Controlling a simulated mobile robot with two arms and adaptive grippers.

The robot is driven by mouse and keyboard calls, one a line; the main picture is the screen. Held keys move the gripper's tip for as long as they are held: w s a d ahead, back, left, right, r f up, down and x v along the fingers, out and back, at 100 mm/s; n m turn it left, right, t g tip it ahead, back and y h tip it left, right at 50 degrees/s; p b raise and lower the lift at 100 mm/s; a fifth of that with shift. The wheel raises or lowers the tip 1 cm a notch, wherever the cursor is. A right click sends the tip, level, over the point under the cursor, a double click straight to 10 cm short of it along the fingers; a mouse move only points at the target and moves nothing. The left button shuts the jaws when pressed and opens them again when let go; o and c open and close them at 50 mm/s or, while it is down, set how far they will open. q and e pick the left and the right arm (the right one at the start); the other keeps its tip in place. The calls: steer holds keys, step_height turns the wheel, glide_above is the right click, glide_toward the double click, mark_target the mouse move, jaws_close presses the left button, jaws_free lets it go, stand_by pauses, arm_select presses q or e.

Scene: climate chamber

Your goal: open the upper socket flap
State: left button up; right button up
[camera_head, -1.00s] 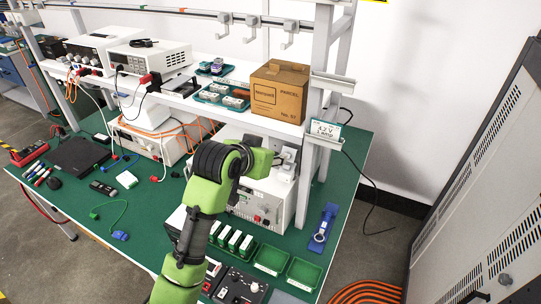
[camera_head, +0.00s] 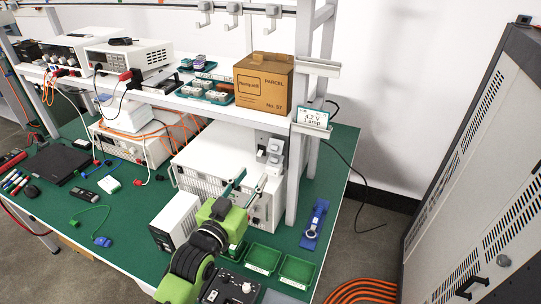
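The upper socket (camera_head: 276,146), a small light grey box with a flap, is mounted beside the shelf's front post, below the parcel. A second socket (camera_head: 275,161) sits just under it. Whether the upper flap stands raised is too small to tell. My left gripper (camera_head: 250,183) is in front of the white power unit, below and left of the sockets. Its two fingers are spread, with nothing between them, and point up towards the sockets without touching them. My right gripper is out of view.
A cardboard parcel (camera_head: 263,84) stands on the shelf above the sockets. A white power unit (camera_head: 216,160) stands behind the gripper. Green trays (camera_head: 298,270) and a blue tool (camera_head: 315,222) lie on the green table. A label display (camera_head: 312,118) hangs on the post.

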mark_target(274, 146)
arm_select(q)
steer(key=p+x, duration=0.3)
steer(key=x, duration=0.9)
steer(key=shift+r+p, duration=0.1)
steer(key=shift+p, duration=0.25)
steer(key=shift+x, duration=0.8)
jaws_close()
